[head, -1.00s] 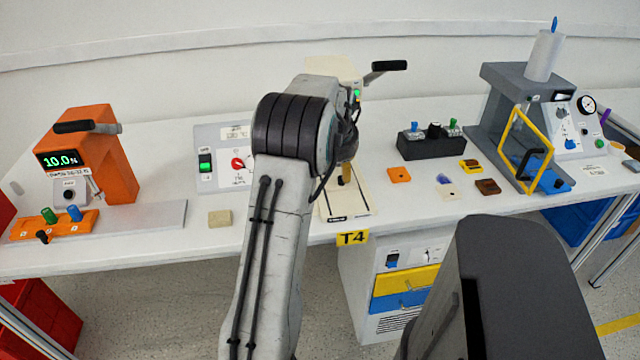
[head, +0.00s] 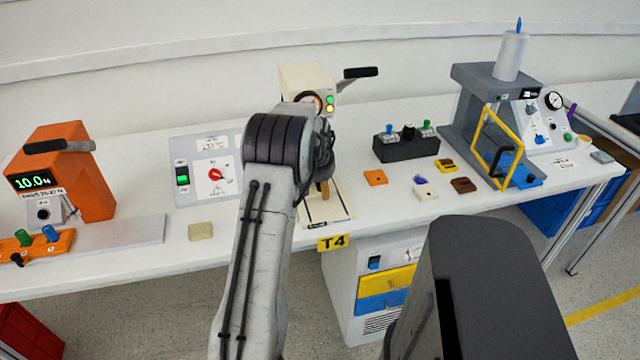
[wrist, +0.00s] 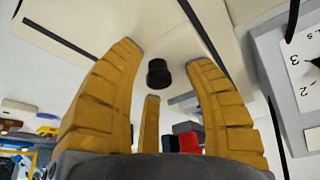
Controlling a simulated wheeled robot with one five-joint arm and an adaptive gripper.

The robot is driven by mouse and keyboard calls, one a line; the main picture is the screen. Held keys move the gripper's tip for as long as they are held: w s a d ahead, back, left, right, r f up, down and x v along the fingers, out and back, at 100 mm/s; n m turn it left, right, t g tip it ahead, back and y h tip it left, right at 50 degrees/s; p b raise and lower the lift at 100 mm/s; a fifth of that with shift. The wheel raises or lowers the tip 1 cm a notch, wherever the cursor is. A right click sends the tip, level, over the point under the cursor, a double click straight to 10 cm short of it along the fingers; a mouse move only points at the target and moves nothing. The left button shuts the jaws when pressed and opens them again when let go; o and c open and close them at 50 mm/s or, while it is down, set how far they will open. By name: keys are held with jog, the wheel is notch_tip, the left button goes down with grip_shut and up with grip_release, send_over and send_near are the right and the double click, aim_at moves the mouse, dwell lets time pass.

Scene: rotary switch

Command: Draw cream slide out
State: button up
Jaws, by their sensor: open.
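The cream machine (head: 305,82) stands at the middle of the bench, with a round gauge and a black-handled lever. Its flat cream slide or base plate (head: 340,208) lies in front, partly hidden by my arm; I cannot tell which part slides. My gripper (head: 325,190) is low over this plate, mostly hidden behind my arm. In the wrist view my gripper (wrist: 165,62) has its yellow-brown fingers spread and empty. A black knob (wrist: 158,73) shows between them against a cream surface (wrist: 185,28). I cannot tell whether any finger touches it.
A grey panel with a red dial (head: 215,174) and a beige block (head: 200,231) are left of my arm. An orange tester (head: 85,170) stands far left. Small coloured blocks (head: 375,177), a black switch box (head: 405,148) and a grey press with a yellow frame (head: 475,110) are right.

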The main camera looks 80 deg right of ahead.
jog(key=shift+c, duration=0.3)
jog(key=shift+r, duration=0.1)
grip_shut()
